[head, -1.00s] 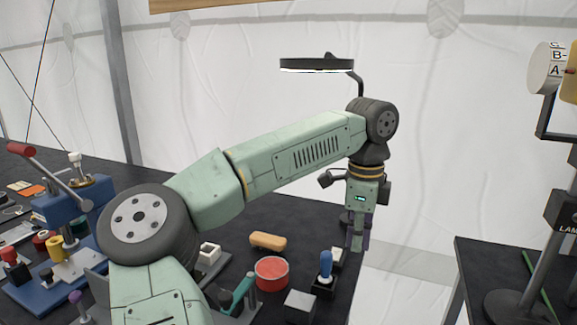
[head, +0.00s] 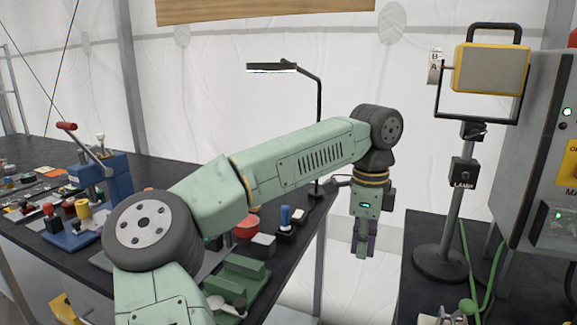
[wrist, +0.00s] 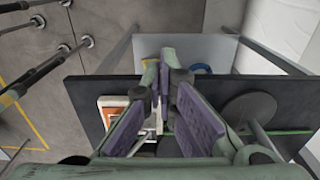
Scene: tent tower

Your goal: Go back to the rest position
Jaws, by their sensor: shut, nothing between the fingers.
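My gripper (head: 364,245) is shut and empty at the end of my arm. It points down, in the gap between the dark workbench (head: 35,157) on the left and the dark table (head: 425,228) on the right. In the wrist view my gripper (wrist: 164,85) shows its purple finger pads close together, with nothing held. Below it in that view is a dark tabletop (wrist: 85,90). My arm reaches forward and to the right, bent at the elbow.
A lamp on a stand (head: 437,262) rises from the right table, beside a grey cabinet (head: 540,130). Green cables (head: 475,270) hang at right.

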